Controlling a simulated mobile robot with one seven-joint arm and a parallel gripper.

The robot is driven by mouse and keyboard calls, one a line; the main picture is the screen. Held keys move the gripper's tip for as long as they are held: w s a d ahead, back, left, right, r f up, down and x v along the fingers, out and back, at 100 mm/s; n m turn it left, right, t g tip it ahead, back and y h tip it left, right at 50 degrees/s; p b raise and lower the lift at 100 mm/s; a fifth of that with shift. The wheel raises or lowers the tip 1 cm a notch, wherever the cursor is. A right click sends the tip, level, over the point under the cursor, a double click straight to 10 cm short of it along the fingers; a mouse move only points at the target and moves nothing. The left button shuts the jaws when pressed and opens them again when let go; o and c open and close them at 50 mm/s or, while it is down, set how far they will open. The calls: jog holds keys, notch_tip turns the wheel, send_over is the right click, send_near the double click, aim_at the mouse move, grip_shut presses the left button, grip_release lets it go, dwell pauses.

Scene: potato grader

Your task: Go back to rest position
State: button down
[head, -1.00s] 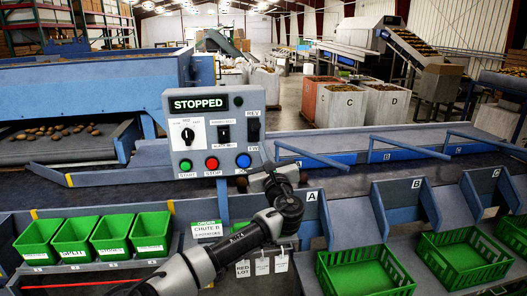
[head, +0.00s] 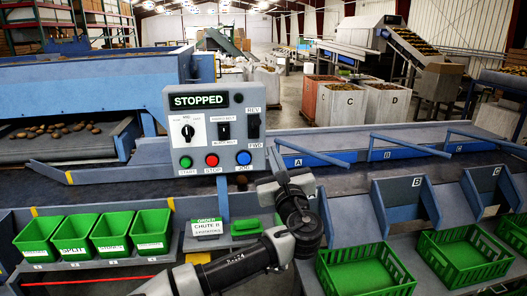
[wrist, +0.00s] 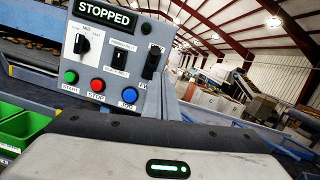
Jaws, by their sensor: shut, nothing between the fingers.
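My gripper (head: 274,163) is small in the head view, just right of the control panel's lower right corner. It is shut and empty, and appears apart from the panel, though the gap is hard to judge. The grey control panel (head: 217,99) reads STOPPED, with green START, red STOP and blue JOG buttons and a black selector knob (head: 188,133). The panel also fills the left of the wrist view (wrist: 108,60). My arm rises from the bottom middle.
Several small green bins (head: 74,250) stand at the left. An order card (head: 207,228) and a green item (head: 246,228) are under the panel. Blue diverter bars cross the belt behind.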

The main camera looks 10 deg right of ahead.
jog(key=s+d+f+m+g+h, duration=0.2)
jog(key=d+f+m+h, duration=0.2)
jog(key=d+m, duration=0.4)
jog(key=s+d+f+m+g+h, duration=0.1)
jog(key=d+f+m+g+h, duration=0.35)
jog(key=d, duration=0.55)
jog(key=s+d+f+m+g+p, duration=0.25)
jog(key=s+f+m+g, duration=0.5)
jog(key=f+m, duration=0.65)
jog(key=s+a+r+m+y, duration=0.4)
jog(key=a, duration=0.3)
jog(key=s+a+r+m+y, duration=0.3)
jog(key=s+a+r+m, duration=0.1)
jog(key=a, duration=0.3)
jog(key=s+a+r+m+p, duration=0.1)
jog(key=s+a+r+m, duration=0.3)
jog(key=s+r, duration=1)
jog(key=a, duration=0.2)
jog(key=shift+a+r+g+y, duration=0.25)
jog(key=shift+a+g+y, duration=0.05)
jog(key=shift+a+y, duration=0.1)
